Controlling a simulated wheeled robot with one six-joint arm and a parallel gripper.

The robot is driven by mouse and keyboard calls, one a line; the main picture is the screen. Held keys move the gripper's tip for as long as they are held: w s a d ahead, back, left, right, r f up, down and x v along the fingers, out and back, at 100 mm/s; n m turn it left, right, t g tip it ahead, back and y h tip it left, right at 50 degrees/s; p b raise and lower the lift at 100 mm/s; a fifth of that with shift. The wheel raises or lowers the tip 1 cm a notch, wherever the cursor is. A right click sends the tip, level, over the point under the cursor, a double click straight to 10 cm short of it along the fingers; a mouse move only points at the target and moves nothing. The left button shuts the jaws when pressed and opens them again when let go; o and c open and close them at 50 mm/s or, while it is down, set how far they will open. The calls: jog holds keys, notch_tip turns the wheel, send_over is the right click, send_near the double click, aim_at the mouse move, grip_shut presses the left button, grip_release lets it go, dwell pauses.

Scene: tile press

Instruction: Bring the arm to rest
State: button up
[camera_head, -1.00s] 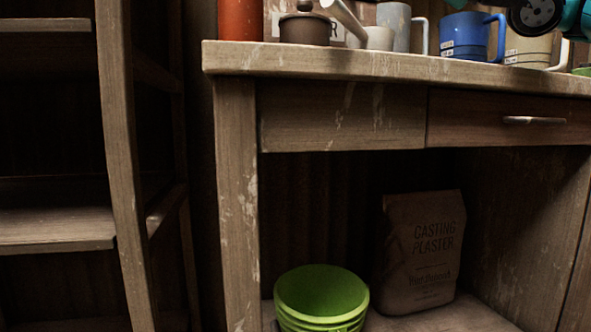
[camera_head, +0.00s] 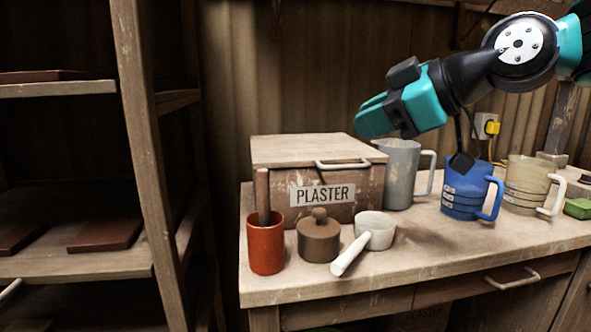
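My gripper (camera_head: 368,116) shows at the upper right, teal and black, on my raised arm. It points left and slightly down, above the bench and in front of the back wall. In the picture its tip is above the right part of the plaster box and the grey jug. I see nothing held in it. The jaws are seen from the side, so their gap does not show clearly. A thin dark part hangs below the wrist and overlaps the blue jug (camera_head: 466,190); I cannot tell whether they touch.
The bench (camera_head: 420,262) holds a lidded box labelled PLASTER (camera_head: 322,195), an orange cup (camera_head: 265,243), a brown lidded pot (camera_head: 319,240), a white mortar (camera_head: 376,230) with a pestle (camera_head: 349,255), a grey jug (camera_head: 400,175) and a beige jug (camera_head: 526,186). Shelves (camera_head: 75,262) stand left.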

jog(key=s+d+m+g+h+p, duration=0.2)
jog(key=s+m+g+p, duration=0.2)
jog(key=s+p, duration=0.5)
jog(key=s+d+r+m+g+h+p, duration=0.1)
jog(key=s+d+m+g+h+p, duration=0.1)
jog(key=s+p, duration=0.7)
jog(key=s+m+g+h, duration=0.1)
jog(key=s+g, duration=0.1)
jog(key=s, duration=0.2)
jog(key=shift+r+m+h+p, duration=0.25)
jog(key=shift+m+h+p, duration=0.05)
jog(key=shift+m, duration=0.1)
jog(key=shift+s, duration=0.1)
